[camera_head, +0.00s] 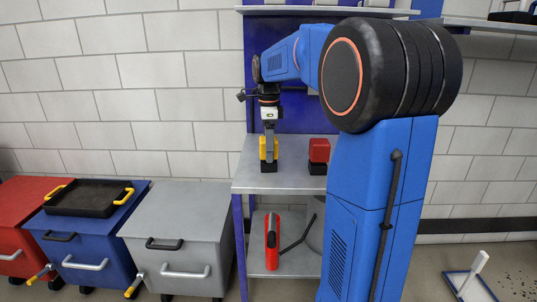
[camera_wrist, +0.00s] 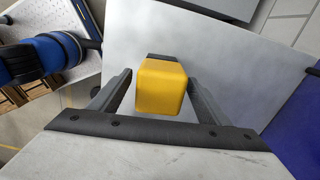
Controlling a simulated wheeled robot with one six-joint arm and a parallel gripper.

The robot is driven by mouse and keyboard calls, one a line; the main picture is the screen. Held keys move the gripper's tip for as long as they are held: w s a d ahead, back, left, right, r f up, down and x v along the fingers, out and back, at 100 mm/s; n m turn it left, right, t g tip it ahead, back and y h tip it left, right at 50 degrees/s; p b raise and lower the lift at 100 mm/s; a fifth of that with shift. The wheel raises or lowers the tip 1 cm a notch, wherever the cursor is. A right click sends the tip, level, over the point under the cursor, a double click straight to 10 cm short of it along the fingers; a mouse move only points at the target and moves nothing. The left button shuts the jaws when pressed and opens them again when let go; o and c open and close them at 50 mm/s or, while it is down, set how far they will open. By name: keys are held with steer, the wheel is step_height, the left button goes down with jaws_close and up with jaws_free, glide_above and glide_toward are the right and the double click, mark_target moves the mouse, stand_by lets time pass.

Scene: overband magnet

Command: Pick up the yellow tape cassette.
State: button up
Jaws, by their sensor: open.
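The yellow tape cassette (camera_head: 275,150) stands upright on the grey shelf, with a black part at its bottom. In the wrist view the yellow cassette (camera_wrist: 161,88) sits between the two dark fingers of my gripper (camera_wrist: 160,80). Gaps show on both sides of it, so the fingers appear apart from it. In the head view my gripper (camera_head: 269,142) points down over the cassette and hides part of its front. My gripper is open.
A red block with a black base (camera_head: 319,151) stands to the right on the same grey shelf (camera_head: 245,183). A red extinguisher-like object (camera_head: 272,242) stands on the lower shelf. A blue cart (camera_head: 88,240) with a black tray (camera_head: 87,199) and a grey cart (camera_head: 180,225) stand left.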

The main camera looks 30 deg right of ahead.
steer(key=c, duration=1.3)
